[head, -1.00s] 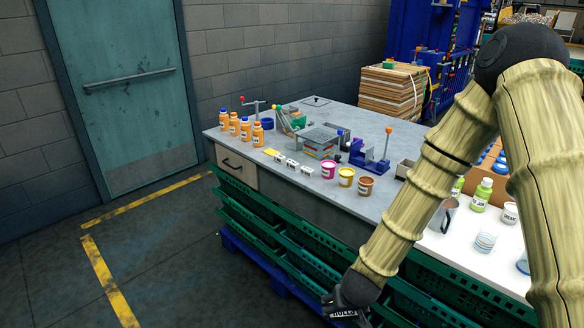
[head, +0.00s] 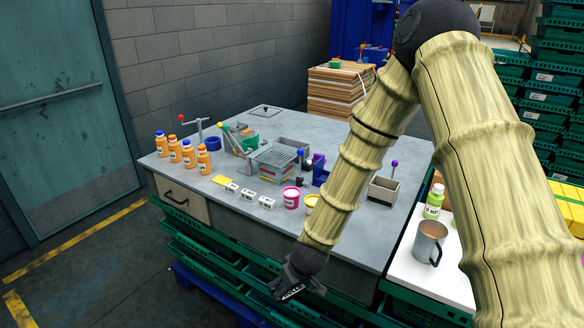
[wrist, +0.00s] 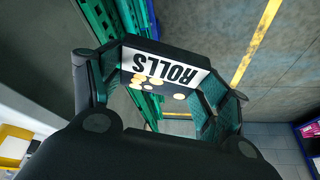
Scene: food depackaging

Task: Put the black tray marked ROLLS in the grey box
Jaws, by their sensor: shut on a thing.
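My gripper (head: 297,284) is shut on the black tray (wrist: 150,50) and holds it in front of the table's front side. In the wrist view the tray sits between the green finger pads, its white ROLLS label and pictures of round rolls facing the camera. In the head view only a small part of the tray shows beside the dark fingers. A small open grey box (head: 380,194) with a dark inside stands on the table, right of my forearm. Another grey open box (head: 293,147) stands behind a wire rack. I cannot tell which is the task's box.
The grey table (head: 235,205) carries orange bottles (head: 188,155), white labelled pots (head: 248,195), a pink pot (head: 291,198) and clamp-like devices. Green crates (head: 205,255) stand below its front edge. A white surface (head: 435,280) at right holds a metal mug (head: 430,243).

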